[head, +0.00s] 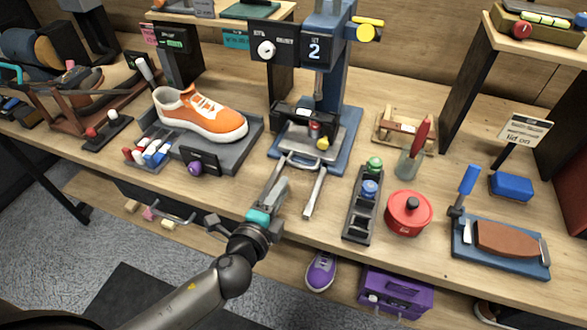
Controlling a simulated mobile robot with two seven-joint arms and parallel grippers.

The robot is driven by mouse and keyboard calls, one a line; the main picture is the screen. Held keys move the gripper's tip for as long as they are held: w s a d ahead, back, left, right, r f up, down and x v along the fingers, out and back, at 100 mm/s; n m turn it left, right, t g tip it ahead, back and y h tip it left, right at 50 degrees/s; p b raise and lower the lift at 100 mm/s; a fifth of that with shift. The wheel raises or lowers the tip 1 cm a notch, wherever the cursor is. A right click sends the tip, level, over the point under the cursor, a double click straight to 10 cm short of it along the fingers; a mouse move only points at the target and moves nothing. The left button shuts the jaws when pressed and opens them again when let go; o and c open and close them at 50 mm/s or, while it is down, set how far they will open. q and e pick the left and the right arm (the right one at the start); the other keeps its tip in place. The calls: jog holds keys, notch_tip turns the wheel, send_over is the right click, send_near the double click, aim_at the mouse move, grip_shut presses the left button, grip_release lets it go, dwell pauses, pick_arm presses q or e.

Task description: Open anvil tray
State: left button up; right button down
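The anvil tray (340,142) is a grey plate low in the blue press marked "2" (331,45). A pale bar handle (301,162) runs along its front edge. A dark block with small red and yellow parts sits over the tray and hides some of it. My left gripper (300,169) is open, its two long fingers spread and pointing at the handle. The fingertips are close to the handle's two ends; I cannot tell whether they touch it. My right gripper is not in view.
An orange sneaker (202,113) on a grey stand is left of the press. Right of my gripper are a dark rack of small jars (357,219), a red pot (408,214) and a glass with a red-handled tool (409,163). The table front between gripper and sneaker stand is clear.

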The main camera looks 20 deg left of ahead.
aim_at(296, 166)
pick_arm(q)
jog(key=x, duration=0.8)
jog(key=shift+w+b, duration=0.25)
jog(key=shift+b, duration=0.1)
grip_shut()
dwell(1.1)
